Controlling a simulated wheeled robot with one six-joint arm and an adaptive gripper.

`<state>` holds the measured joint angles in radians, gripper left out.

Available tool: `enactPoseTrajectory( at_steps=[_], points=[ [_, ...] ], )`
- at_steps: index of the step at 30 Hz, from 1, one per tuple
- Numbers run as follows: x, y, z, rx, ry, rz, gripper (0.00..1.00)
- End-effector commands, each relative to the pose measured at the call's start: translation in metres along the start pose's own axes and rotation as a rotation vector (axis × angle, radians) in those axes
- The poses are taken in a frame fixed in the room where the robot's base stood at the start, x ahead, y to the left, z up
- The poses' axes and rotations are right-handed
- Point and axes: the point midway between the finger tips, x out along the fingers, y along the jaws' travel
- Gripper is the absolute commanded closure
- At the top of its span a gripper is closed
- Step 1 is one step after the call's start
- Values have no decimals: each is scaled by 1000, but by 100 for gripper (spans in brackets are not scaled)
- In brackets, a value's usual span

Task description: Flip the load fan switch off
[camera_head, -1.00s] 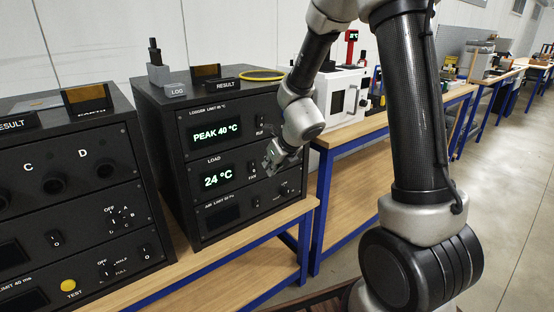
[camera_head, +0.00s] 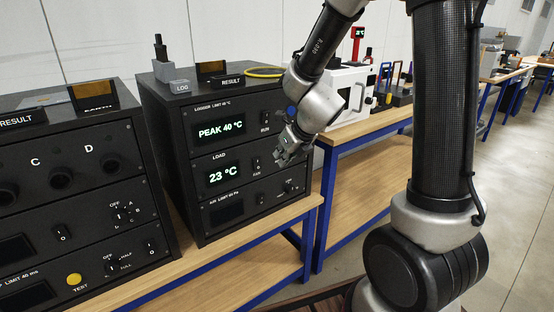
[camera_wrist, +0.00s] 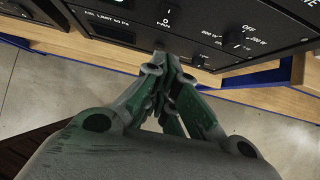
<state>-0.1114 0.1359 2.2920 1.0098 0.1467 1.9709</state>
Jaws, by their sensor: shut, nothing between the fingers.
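The load unit is the middle panel of the right black rack, with a lit display (camera_head: 221,176) reading 23 °C. Its small black fan switch (camera_head: 256,164) sits right of the display, above a FAN label; its position is too small to tell. My gripper (camera_head: 279,158) is just right of the fan switch in the head view, fingers closed and empty.
The logger panel (camera_head: 220,130) above reads PEAK 40 °C and has a RUN switch (camera_head: 265,118). The air panel (camera_head: 226,212) lies below. Another black rack (camera_head: 60,190) stands left. The wooden bench (camera_head: 270,232) has a free strip in front.

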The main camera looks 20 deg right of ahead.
Motion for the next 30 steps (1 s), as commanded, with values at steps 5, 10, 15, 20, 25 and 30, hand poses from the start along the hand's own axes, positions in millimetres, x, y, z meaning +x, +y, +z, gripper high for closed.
enactPoseTrajectory(
  at_steps=[5,10,15,20,25,30],
  points=[
    [4,1,-7,2,0,-1,100],
    [4,1,-7,0,0,-1,100],
    [5,1,-7,1,1,-1,100],
    [16,1,-8,3,3,0,100],
    [38,1,-8,5,4,1,100],
    [63,1,-9,6,5,0,100]
  ],
)
